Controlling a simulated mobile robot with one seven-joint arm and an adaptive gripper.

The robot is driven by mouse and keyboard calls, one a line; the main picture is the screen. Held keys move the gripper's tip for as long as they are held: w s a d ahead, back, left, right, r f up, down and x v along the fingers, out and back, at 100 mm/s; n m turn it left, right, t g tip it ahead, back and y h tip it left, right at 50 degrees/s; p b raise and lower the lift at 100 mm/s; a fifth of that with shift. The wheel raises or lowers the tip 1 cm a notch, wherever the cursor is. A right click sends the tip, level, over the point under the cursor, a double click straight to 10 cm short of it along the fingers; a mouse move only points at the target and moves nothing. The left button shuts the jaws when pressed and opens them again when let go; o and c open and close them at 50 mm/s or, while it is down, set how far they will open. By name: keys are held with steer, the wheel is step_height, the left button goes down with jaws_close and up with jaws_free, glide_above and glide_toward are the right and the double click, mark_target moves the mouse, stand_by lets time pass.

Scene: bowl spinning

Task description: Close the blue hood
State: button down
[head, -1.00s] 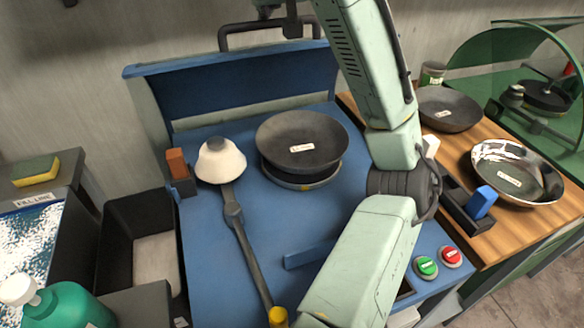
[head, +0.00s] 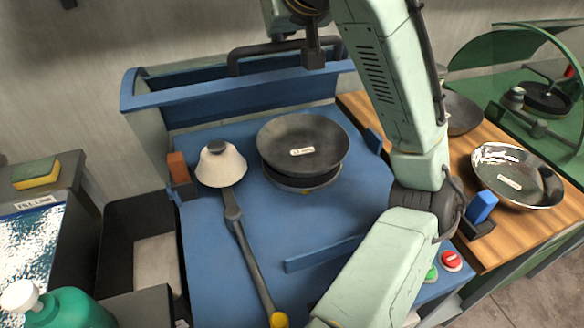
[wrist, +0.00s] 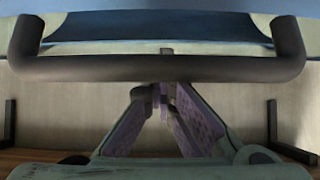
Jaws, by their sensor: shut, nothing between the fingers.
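The blue hood (head: 240,92) is at the back of the blue machine, raised and partly tipped forward, with the cooking area below still uncovered. Its black handle (head: 240,58) stands up from its edge. In the wrist view the handle (wrist: 160,68) is a thick dark bar across the picture. My gripper (head: 313,60) is at the right part of the handle in the head view. In the wrist view my gripper's purple-padded fingers (wrist: 166,92) are together and empty, just below the bar in the picture. I cannot tell whether they touch it.
A dark pan (head: 302,150) sits on a round base on the blue worktop. A white cone-shaped piece (head: 221,168) on a grey arm is left of it. A wooden counter (head: 478,232) with pans and a green hood (head: 500,48) are at right.

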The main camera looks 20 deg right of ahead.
steer(key=shift+s+d+r+p, duration=0.1)
steer(key=shift+s+p, duration=0.1)
steer(key=shift+s, duration=0.25)
steer(key=shift+s+d+r+p, duration=0.1)
steer(key=shift+s+p, duration=0.1)
steer(key=shift+s, duration=0.25)
steer(key=s+f+b, duration=0.2)
steer(key=s+f, duration=0.2)
steer(key=s, duration=0.5)
steer(key=s+f+b, duration=0.2)
steer(key=s+f, duration=0.2)
steer(key=s, duration=0.5)
steer(key=shift+s+a, duration=0.15)
steer(key=shift+a, duration=0.1)
stand_by(0.7)
steer(key=s+f+b, duration=0.2)
steer(key=f, duration=0.1)
steer(key=shift+s+f, duration=0.1)
steer(key=shift+s, duration=0.2)
step_height(320, 180, up, 10)
steer(key=p, duration=0.7)
steer(key=shift+p, duration=0.4)
